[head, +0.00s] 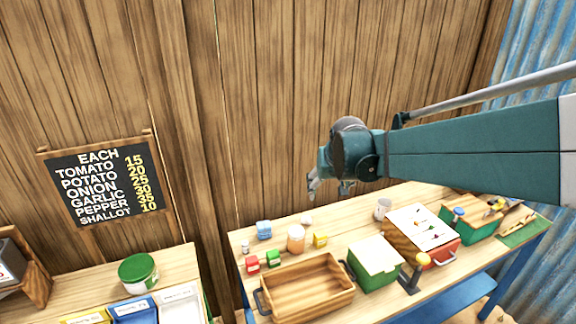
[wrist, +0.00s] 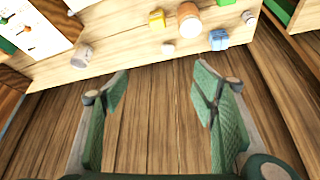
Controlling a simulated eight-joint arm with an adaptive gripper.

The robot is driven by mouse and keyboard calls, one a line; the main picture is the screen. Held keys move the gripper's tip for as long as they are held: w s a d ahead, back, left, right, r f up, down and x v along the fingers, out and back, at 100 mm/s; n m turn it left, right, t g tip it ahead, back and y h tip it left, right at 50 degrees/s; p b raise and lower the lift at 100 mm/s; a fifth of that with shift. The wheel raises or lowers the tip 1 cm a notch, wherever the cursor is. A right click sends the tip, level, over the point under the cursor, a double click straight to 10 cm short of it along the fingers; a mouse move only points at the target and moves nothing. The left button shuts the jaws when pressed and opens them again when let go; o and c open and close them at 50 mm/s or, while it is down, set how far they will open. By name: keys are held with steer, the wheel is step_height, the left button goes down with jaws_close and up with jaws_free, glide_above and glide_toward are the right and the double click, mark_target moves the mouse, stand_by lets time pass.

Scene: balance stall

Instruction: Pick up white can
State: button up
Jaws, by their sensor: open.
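In the wrist view the white can (wrist: 82,56) is at the upper left, outside the spread fingers. My gripper (head: 328,189) is open and empty, above the back of the table and to the left of the can. In the wrist view my gripper (wrist: 160,82) has both green fingers apart, with only wooden planks between them.
A wooden tray (head: 308,312) is in front.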

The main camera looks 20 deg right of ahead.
steer(key=w+d+f+m, duration=0.1)
steer(key=w+d+f, duration=0.3)
steer(key=d, duration=0.5)
steer(key=m+g+h, duration=0.1)
steer(key=m+g, duration=0.1)
steer(key=m, duration=0.1)
glide_toward(385, 203)
steer(key=x, duration=0.6)
steer(key=shift+w+a, duration=0.1)
steer(key=shift+a, duration=0.1)
steer(key=shift+d+f, duration=0.15)
steer(key=shift+d, duration=0.1)
steer(key=shift+x, duration=1.2)
steer(key=shift+f, duration=0.2)
steer(key=shift+x, duration=2.5)
